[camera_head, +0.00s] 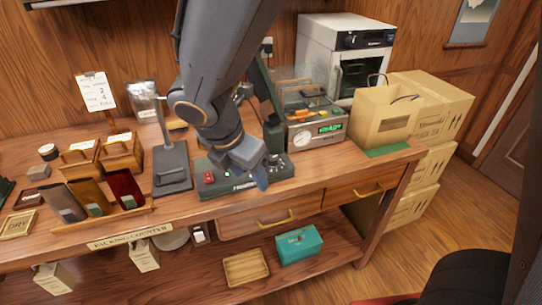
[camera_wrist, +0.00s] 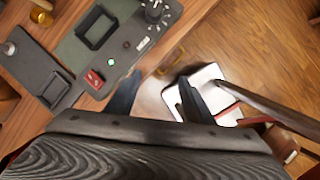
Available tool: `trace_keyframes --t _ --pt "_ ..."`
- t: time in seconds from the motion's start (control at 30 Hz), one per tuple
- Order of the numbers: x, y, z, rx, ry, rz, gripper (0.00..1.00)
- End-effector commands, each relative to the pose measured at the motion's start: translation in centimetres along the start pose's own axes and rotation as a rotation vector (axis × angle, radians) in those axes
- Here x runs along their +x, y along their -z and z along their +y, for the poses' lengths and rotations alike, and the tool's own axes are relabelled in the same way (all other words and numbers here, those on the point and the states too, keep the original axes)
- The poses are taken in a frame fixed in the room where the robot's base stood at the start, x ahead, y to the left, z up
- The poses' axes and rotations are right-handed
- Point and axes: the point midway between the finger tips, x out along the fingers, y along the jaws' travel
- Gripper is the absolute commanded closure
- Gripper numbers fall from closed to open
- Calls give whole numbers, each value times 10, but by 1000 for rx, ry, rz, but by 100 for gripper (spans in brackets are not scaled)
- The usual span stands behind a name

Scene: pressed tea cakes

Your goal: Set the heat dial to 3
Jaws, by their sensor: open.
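The heat dial (camera_wrist: 155,11) is a round black knob with white marks around it, at the top of the wrist view. Its pointer setting is too small to read. It sits on the dark green press panel (camera_wrist: 135,40), which also carries a red switch (camera_wrist: 93,79) and a lit green lamp (camera_wrist: 111,62). In the head view the panel (camera_head: 222,187) is on the counter and the dial (camera_head: 274,160) is just beyond my gripper (camera_head: 262,180). In the wrist view my gripper (camera_wrist: 158,98) is open and empty, its fingers off the panel's front edge, apart from the dial.
A dark stand (camera_head: 172,170) is close on the left. A paper bag (camera_head: 385,110) and cartons are at right. Open floor lies in front of the counter (camera_head: 330,178).

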Motion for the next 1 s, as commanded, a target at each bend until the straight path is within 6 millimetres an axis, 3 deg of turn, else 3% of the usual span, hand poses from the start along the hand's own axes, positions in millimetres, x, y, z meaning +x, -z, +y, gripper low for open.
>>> trace_keyframes --t 0.13,0.27,0.87,1.0 --pt "-4 7 11 -123 -15 -22 52" --pt "-1 -2 12 -134 -13 -25 52" --pt "38 -108 25 -127 -12 -23 52" --pt "64 -103 25 -132 -11 -21 52"
